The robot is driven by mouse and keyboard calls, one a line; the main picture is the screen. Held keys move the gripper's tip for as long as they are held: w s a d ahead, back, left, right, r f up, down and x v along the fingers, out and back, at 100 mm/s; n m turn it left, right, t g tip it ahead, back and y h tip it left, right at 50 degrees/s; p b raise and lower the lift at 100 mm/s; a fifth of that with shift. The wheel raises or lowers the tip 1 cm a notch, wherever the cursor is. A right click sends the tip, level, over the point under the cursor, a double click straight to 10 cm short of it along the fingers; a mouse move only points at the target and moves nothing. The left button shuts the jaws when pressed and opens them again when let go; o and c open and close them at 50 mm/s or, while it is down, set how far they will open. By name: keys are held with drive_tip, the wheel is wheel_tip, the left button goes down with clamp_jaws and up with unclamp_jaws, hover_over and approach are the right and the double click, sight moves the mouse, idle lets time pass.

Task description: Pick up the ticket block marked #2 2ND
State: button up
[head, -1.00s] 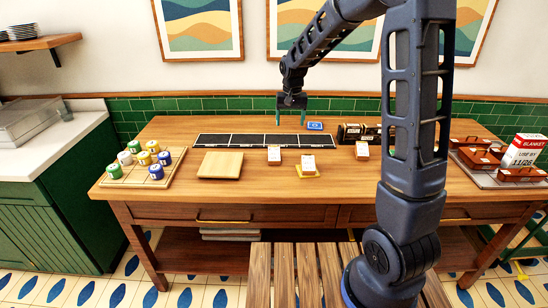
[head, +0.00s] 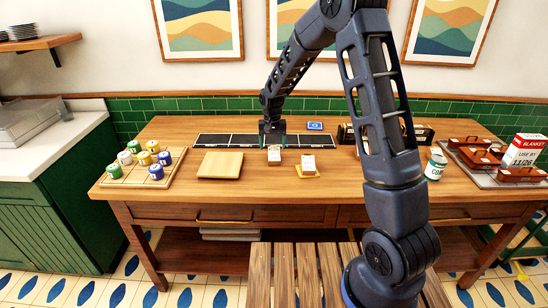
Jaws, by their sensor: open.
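One ticket block (head: 274,158), white on top with an orange-brown base, stands at the front edge of the black strip. A second similar ticket block (head: 308,161) stands on a yellow pad (head: 308,177) to its right. The markings are too small to read, so I cannot tell which is #2 2ND. My gripper (head: 272,143) is open and points down over the strip, right at the first block in the picture. Its fingers appear just above or behind that block; contact cannot be told. A third block seen earlier is hidden behind my arm.
The black sectioned strip (head: 215,140) runs along the table. A wooden board (head: 220,164) and a tray (head: 128,180) of coloured cylinders are left. A blue card (head: 315,126) lies behind. A green-white can (head: 435,164) and a tray (head: 470,165) with brown items are right.

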sight(274, 152)
drive_tip(key=shift+d+f, duration=0.2)
drive_tip(key=shift+f, duration=1.15)
drive_tip(key=shift+d+f, duration=0.15)
drive_tip(key=shift+f, duration=1.2)
drive_tip(key=c, duration=1.1)
